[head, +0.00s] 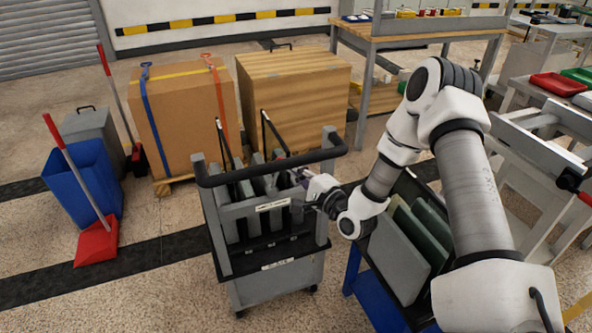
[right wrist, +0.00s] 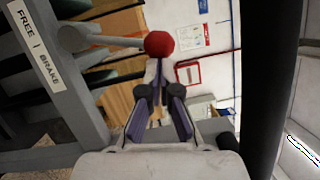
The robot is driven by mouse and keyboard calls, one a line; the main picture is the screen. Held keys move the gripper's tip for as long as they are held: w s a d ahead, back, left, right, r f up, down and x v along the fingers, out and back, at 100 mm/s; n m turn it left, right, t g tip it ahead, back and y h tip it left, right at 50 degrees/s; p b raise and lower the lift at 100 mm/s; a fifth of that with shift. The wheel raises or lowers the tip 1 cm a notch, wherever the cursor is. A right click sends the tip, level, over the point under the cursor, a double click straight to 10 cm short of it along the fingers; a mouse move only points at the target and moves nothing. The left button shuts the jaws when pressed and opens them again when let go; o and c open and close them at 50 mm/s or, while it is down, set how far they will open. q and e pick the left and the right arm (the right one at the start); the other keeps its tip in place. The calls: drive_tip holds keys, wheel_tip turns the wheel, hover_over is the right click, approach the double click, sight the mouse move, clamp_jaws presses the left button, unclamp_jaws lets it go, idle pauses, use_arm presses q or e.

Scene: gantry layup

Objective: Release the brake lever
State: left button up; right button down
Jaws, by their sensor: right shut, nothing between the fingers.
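The cart (head: 264,292) stands in the middle of the head view, with a dark push handle (head: 250,172) and a grey panel. In the right wrist view the brake lever is a grey rod (right wrist: 112,41) ending in a red ball knob (right wrist: 160,43). The rod runs from a pivot on the left. A "FREE | BRAKE" label (right wrist: 36,45) sits on the grey panel beside it. My right gripper (head: 303,178) is at the cart's right side, under the handle. In the right wrist view its fingers (right wrist: 157,68) are shut and empty, pointing at the knob, which appears just past the tips; contact is unclear.
The handle's dark bar (right wrist: 273,80) runs close along the right of the right wrist view. A blue cart with grey panels (head: 395,260) stands right of the brake cart. Large boxes (head: 178,115) stand behind, and a blue bin (head: 85,180) is at left. Floor in front is clear.

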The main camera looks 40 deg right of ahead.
drive_tip(key=shift+a+r, duration=0.1)
use_arm(q)
drive_tip(key=shift+r, duration=0.2)
use_arm(e)
drive_tip(key=shift+a+r+n, duration=0.1)
drive_tip(key=shift+a+n, duration=0.05)
drive_tip(key=shift+n, duration=0.15)
use_arm(q)
drive_tip(key=shift+r+p, duration=0.1)
drive_tip(key=shift+p, duration=0.25)
use_arm(e)
drive_tip(key=shift+w+a+r, duration=0.1)
drive_tip(key=shift+a+r, duration=0.05)
use_arm(q)
drive_tip(key=shift+w+a+f+b, duration=0.1)
drive_tip(key=shift+a+f+b, duration=0.2)
drive_tip(key=shift+f+b, duration=0.3)
drive_tip(key=shift+w+a+f+b, duration=0.1)
drive_tip(key=shift+a+f+b, duration=0.15)
drive_tip(key=shift+f+b, duration=0.35)
use_arm(e)
drive_tip(key=shift+w+a+r+n+g, duration=0.2)
drive_tip(key=shift+a+n, duration=0.15)
drive_tip(key=shift+a, duration=0.6)
drive_tip(key=shift+w+a+r+n+g, duration=0.2)
drive_tip(key=shift+w+a+n, duration=0.1)
drive_tip(key=shift+a, duration=0.6)
drive_tip(key=shift+w+a+r+n+g, duration=0.1)
drive_tip(key=shift+w+a+r+n, duration=0.2)
drive_tip(key=shift+a, duration=0.65)
